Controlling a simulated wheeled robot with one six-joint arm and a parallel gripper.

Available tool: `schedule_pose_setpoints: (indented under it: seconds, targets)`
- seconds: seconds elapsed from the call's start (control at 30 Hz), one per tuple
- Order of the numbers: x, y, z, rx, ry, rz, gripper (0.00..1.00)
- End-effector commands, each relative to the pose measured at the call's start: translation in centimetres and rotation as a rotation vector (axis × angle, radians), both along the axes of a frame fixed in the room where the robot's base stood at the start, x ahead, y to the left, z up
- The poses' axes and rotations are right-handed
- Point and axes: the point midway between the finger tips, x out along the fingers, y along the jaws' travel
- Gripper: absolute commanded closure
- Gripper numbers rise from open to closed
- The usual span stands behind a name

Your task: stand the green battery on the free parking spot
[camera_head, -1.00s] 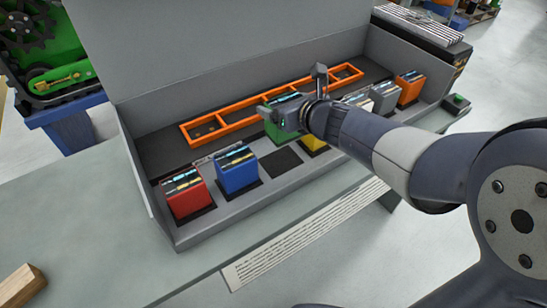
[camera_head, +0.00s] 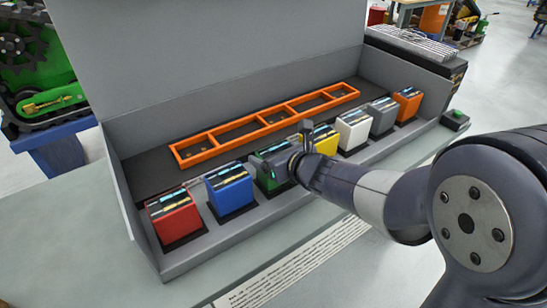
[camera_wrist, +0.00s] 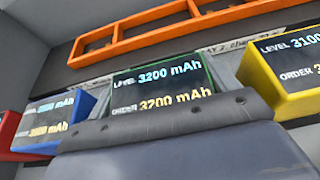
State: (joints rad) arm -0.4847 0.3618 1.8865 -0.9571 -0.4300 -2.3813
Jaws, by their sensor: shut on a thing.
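The green battery (camera_head: 267,184) is upright in the front row, between the blue battery (camera_head: 230,190) and the yellow battery (camera_head: 325,142). My gripper (camera_head: 277,165) is shut on it from the front side and hides much of it. The battery covers the dark parking spot under it; I cannot tell whether its base touches the spot. In the wrist view the green battery (camera_wrist: 162,82) shows its lit display behind the grey gripper (camera_wrist: 180,150), with the blue battery to the left and the yellow one to the right.
A red battery (camera_head: 173,217) stands at the left end. White (camera_head: 352,131), grey (camera_head: 382,117) and orange (camera_head: 407,105) batteries stand to the right. An empty orange frame (camera_head: 216,148) lies behind the row. A tall grey back panel (camera_head: 220,60) rises behind it.

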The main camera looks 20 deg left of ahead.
Motion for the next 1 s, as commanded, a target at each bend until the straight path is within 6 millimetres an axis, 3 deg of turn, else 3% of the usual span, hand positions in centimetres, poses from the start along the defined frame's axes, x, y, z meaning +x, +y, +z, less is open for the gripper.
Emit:
schedule_pose_setpoints:
  seconds: [0.43,0.47,0.67,1.0]
  targets:
    - [0.05,0.05,-0.30,0.004,-0.005,0.000,0.69]
    - [0.00,0.00,-0.36,0.001,-0.001,0.000,0.16]
    - [-0.01,0.00,-0.35,0.001,-0.001,0.000,0.00]
    - [0.00,0.01,0.09,-0.001,-0.001,0.000,0.00]
